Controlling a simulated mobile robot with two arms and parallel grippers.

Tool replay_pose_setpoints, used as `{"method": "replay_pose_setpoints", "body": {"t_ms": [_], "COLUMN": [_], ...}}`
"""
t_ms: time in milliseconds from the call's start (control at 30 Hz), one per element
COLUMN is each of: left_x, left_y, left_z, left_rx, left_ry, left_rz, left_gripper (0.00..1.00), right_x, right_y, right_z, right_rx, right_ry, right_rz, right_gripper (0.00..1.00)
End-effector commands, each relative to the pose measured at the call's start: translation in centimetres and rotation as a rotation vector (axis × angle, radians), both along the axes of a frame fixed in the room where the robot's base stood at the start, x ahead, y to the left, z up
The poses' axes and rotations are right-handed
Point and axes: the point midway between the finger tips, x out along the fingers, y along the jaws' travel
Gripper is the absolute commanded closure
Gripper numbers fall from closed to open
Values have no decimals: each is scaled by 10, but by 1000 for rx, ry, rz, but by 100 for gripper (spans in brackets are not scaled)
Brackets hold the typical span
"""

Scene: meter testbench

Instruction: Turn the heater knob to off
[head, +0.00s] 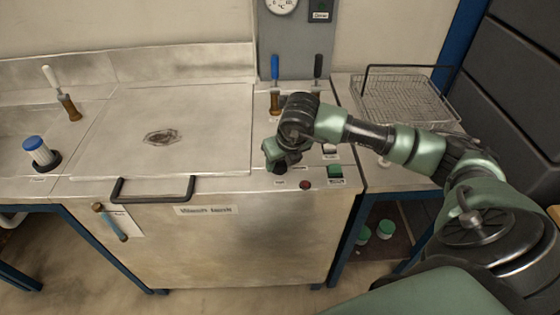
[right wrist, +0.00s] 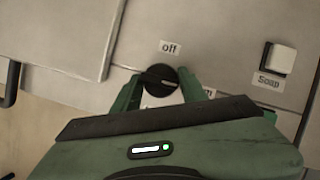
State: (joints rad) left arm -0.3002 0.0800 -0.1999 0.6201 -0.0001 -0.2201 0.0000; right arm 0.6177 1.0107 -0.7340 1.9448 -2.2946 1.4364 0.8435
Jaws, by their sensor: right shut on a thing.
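The heater knob (right wrist: 158,78) is a round black dial on the steel panel, seen in the right wrist view. A label reading "off" (right wrist: 170,47) sits just above it. A pale mark on the knob runs roughly sideways, not up toward "off". My right gripper (right wrist: 161,88) has a green finger on each side of the knob and is shut on it. In the head view the right gripper (head: 280,167) reaches down to the front right of the bench top and hides the knob. Another label below the knob is mostly covered. My left gripper is not in view.
A white switch labelled "Soap" (right wrist: 282,58) lies right of the knob. A green switch (head: 335,170) and a red button (head: 305,184) are near the front edge. A lid with a black handle (head: 152,190) lies left. A wire basket (head: 405,98) stands behind right.

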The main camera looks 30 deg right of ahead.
Motion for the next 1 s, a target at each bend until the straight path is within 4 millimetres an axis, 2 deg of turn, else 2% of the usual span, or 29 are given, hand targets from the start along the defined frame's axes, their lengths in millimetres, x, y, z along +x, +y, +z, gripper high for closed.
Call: {"method": "replay_pose_setpoints", "body": {"t_ms": [367, 700, 1000], "left_x": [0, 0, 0], "left_y": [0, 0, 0], "left_z": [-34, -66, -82], "left_rx": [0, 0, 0], "left_ry": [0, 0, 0], "left_rz": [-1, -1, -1], "left_gripper": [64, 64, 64], "right_x": [1, 2, 3], "right_y": [-3, -5, -6], "right_z": [-4, -3, 0], "right_rx": [-2, 0, 1], "right_ry": [-5, -5, -6], "right_rz": [207, 525, 809], "right_gripper": [98, 98, 98]}}
